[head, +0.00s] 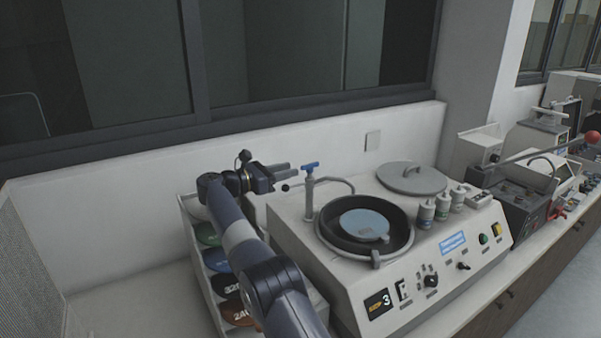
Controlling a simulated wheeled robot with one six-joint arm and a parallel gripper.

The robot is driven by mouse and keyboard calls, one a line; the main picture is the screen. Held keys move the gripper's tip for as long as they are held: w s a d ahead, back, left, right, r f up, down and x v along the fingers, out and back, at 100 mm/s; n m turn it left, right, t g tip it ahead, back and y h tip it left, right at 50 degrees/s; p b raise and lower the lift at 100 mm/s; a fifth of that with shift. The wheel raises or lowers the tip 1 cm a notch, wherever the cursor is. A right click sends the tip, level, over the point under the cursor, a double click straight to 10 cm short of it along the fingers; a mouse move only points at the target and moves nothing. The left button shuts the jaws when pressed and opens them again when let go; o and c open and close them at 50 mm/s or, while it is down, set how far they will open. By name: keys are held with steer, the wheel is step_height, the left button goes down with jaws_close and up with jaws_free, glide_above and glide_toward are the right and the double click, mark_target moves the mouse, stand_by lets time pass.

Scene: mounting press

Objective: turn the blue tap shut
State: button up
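The blue tap (311,166) is a small blue handle on top of an upright grey post at the back left of the polishing machine. Its handle lies roughly crosswise in the picture. A thin curved grey pipe runs from near the post over the machine's bowl. My gripper (288,172) is just left of the tap, at about the handle's height, with its fingers pointing right toward it.
The cream machine (375,285) has a dark round bowl with a blue disc (363,225). A grey lid (411,178) and several small bottles stand right of it. A rack of coloured discs (208,234) is under my arm at left. A wall and window frame close off the back.

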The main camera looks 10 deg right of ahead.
mark_target(310, 164)
steer(key=v, duration=0.2)
steer(key=shift+s+a, duration=0.1)
steer(key=shift+a, duration=0.2)
steer(key=p+x, duration=0.3)
steer(key=x, duration=0.8)
steer(key=shift+s+r, duration=0.1)
steer(key=shift+a, duration=0.1)
